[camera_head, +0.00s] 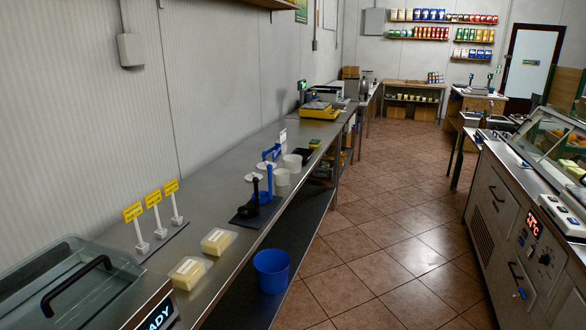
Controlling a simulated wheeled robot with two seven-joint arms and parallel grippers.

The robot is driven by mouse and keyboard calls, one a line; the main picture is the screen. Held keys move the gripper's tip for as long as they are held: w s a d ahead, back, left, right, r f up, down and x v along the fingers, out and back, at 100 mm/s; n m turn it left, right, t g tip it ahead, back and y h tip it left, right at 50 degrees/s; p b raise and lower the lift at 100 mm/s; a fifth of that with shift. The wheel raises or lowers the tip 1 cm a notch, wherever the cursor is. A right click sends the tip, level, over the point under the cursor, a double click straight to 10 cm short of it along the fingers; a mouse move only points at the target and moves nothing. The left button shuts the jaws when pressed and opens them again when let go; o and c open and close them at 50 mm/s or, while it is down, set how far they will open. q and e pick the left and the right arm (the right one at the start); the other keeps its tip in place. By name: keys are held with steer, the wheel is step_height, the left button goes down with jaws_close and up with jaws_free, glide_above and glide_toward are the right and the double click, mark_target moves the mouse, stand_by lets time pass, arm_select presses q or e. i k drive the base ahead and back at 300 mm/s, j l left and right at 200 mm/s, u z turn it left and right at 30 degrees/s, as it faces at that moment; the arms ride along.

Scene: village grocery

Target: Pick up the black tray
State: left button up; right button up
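A small dark flat object (304,155), which looks like a black tray, lies on the long steel counter (232,178) along the left wall. It sits just beyond two white tubs (292,162), which stand close in front of it, so its shape is partly hidden. Nearer on the same counter, a flat black base (243,219) carries a black and blue upright device (262,192); I cannot tell whether this base is a tray. Neither of my grippers shows in this view.
Two packed yellow blocks (217,240), yellow signs (152,198) and a glass-lidded machine (65,285) stand on the near counter. A blue bucket (271,270) is on the lower shelf. The tiled aisle (385,215) is clear, with a display counter (500,195) on the right.

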mark_target(306, 153)
steer(key=i+l+u, duration=0.15)
steer(key=i+l, duration=0.4)
steer(key=i, duration=0.3)
steer(key=i+l+u, duration=0.15)
steer(key=i+l, duration=0.55)
steer(key=i, duration=0.1)
